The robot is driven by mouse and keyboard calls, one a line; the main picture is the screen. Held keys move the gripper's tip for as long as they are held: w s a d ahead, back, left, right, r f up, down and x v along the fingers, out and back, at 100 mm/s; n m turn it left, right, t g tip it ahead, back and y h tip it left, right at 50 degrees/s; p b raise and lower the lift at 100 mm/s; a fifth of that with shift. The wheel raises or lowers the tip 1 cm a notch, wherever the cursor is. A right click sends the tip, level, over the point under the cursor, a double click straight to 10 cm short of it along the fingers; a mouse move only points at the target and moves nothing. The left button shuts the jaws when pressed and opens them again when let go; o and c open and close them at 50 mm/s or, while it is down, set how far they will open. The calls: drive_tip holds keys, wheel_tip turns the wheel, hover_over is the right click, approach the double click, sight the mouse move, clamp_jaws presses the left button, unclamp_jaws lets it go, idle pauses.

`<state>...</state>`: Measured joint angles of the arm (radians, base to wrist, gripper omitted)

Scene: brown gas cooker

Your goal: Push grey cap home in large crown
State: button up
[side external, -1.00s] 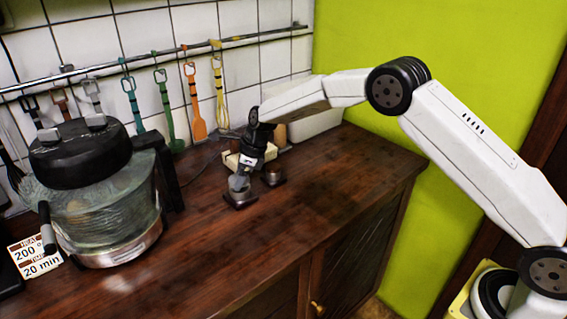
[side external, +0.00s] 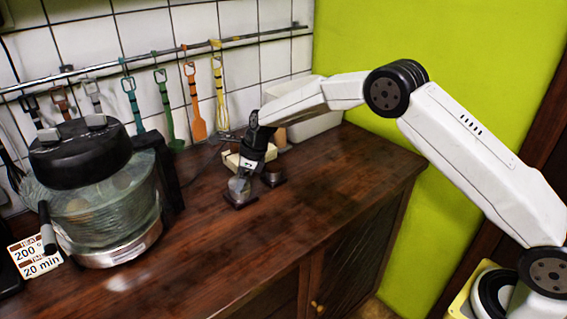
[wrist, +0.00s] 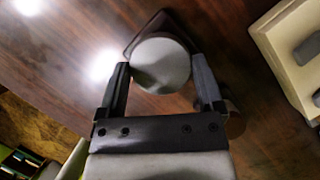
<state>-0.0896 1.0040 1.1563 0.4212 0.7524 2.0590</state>
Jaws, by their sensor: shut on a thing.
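The grey cap (wrist: 160,66) is round and sits between the two fingers of my gripper (wrist: 160,60). In the side view my gripper (side external: 243,174) points down, shut on the cap (side external: 239,186). A dark crown on a square base (side external: 240,201) stands on the counter under the cap. In the wrist view a corner of this base (wrist: 155,22) shows behind the cap. I cannot tell how deep the cap is in the crown. A second dark crown (side external: 272,178) stands just behind and to the right; it is partly hidden by my finger in the wrist view (wrist: 235,122).
A glass cooker with a black lid (side external: 100,190) stands on the left of the wooden counter (side external: 330,200). A cream tray (side external: 232,160) lies behind the crowns. Utensils hang from a rail at the back. The counter's right and front are clear.

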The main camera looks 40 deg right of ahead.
drive_tip(key=shift+f, duration=0.4)
drive_tip(key=o, duration=1)
drive_tip(key=shift+c, duration=0.2)
wheel_tip(320, 180, up, 7)
drive_tip(key=shift+f, duration=0.15)
drive_tip(key=s+d+r+m, duration=0.1)
drive_tip(key=s+d, duration=0.4)
drive_tip(key=s, duration=0.8)
drive_tip(key=s+d+r+m+t+h, duration=0.1)
drive_tip(key=s+d+m, duration=0.3)
drive_tip(key=s, duration=1)
drive_tip(key=shift+s+d+r+m+h, duration=0.2)
drive_tip(key=shift+d+r+m+h, duration=0.15)
drive_tip(key=shift+d, duration=0.25)
